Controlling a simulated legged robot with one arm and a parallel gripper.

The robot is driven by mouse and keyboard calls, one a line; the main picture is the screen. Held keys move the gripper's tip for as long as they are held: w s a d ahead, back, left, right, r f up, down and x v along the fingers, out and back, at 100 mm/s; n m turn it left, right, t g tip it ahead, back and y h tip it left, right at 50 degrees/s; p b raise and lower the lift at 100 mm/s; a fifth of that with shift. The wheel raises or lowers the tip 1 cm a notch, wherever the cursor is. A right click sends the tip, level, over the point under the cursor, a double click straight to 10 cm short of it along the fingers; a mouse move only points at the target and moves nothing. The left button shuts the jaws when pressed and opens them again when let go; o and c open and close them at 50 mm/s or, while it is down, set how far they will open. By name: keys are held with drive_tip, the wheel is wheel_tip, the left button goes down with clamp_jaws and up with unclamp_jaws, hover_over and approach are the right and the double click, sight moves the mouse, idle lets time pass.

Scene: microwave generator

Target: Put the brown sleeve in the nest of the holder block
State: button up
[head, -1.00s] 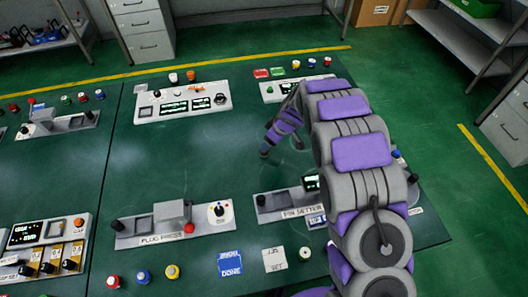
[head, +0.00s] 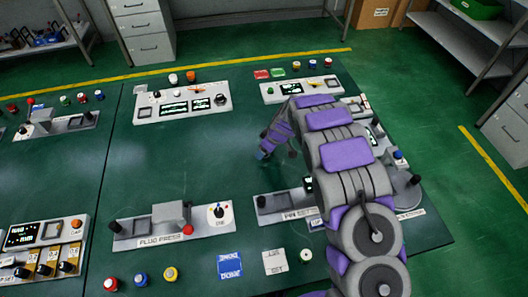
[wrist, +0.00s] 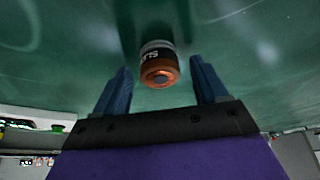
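The brown sleeve (wrist: 159,68) is a short cylinder with a copper-brown end and a dark band with white letters. In the wrist view it lies between and beyond the two blue fingers of my gripper (wrist: 161,88), with a gap on each side. The gripper is open. In the head view my gripper (head: 264,153) is low over the green table, pointing down and left, and I cannot make out the sleeve there. I cannot tell which fixture is the holder block; my arm covers part of the table's right side.
The plug press (head: 172,226) stands at the front middle, and the pin setter (head: 283,206) is partly behind my arm. A panel with displays (head: 182,105) stands at the back. Coloured knobs and a blue card (head: 230,265) line the front. The table's middle left is clear.

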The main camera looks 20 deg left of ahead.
drive_tip(key=c, duration=1.2)
drive_tip(key=shift+o, duration=0.2)
drive_tip(key=shift+r, duration=0.15)
